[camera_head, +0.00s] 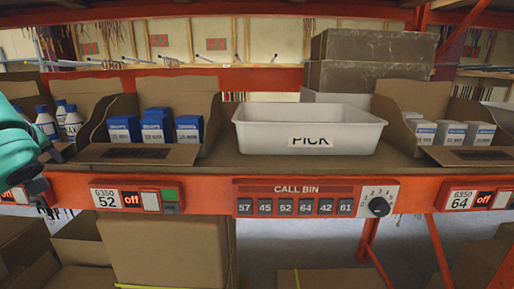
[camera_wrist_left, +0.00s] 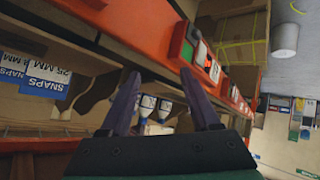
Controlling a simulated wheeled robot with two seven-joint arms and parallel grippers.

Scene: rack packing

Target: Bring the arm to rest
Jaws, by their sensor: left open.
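My left arm, teal (camera_head: 14,132), comes in at the left edge of the head view, in front of the shelf by the white bottles. In the left wrist view my left gripper (camera_wrist_left: 160,76) has its two purple fingers apart, with nothing held between them. White bottles with blue caps (camera_wrist_left: 146,104) show beyond the fingers; in the head view the bottles (camera_head: 72,121) stand in a cardboard bin, partly hidden by the arm. My right gripper is in neither view.
The orange shelf rail (camera_head: 208,198) runs below the bins. A white PICK tote (camera_head: 308,130) stands mid-shelf, between a bin of blue boxes (camera_head: 157,128) and a bin of white boxes (camera_head: 451,133).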

